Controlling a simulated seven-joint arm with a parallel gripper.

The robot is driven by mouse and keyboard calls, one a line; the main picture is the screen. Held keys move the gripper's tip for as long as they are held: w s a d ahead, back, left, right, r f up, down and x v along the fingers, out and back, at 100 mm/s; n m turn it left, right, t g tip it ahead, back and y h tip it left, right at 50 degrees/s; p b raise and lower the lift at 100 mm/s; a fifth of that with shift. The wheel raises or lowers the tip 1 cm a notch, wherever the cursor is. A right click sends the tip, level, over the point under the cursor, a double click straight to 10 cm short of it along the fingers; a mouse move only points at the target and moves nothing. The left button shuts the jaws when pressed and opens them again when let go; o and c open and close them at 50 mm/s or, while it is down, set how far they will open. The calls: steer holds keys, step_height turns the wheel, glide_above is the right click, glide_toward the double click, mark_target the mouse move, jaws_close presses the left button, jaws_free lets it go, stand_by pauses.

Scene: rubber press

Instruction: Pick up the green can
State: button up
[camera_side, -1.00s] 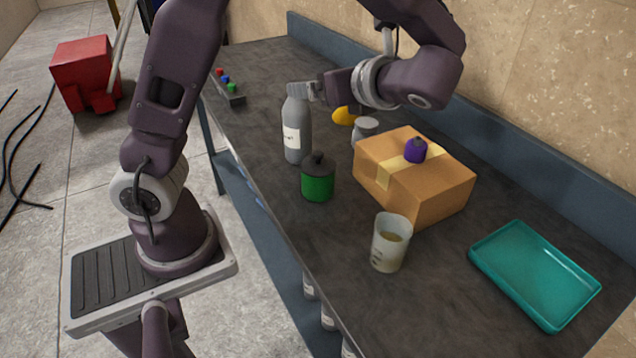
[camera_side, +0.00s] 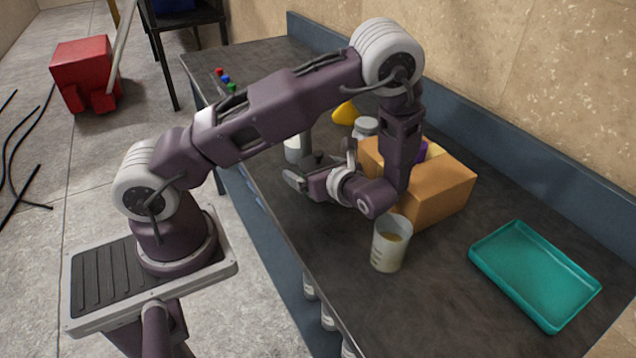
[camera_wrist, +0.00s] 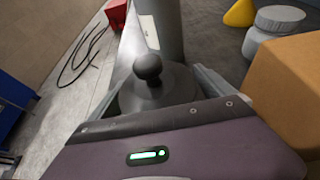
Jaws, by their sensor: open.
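The green can stands upright on the dark bench; its dark knobbed lid (camera_side: 318,160) shows in the side view, while my gripper hides its green body. In the wrist view the lid (camera_wrist: 155,88) and round knob fill the middle, between my two fingers. My gripper (camera_side: 322,168) is low over the bench, with its open fingers on either side of the can. In the wrist view I cannot tell whether either finger touches it.
A grey bottle (camera_wrist: 167,28) stands just beyond the can. A beaker (camera_side: 390,244) stands in front of the box. A teal tray (camera_side: 535,275) lies at right. A grey jar (camera_wrist: 272,28) stands behind.

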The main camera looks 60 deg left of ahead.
jaws_close()
stand_by(0.4)
steer(key=shift+r, duration=0.1)
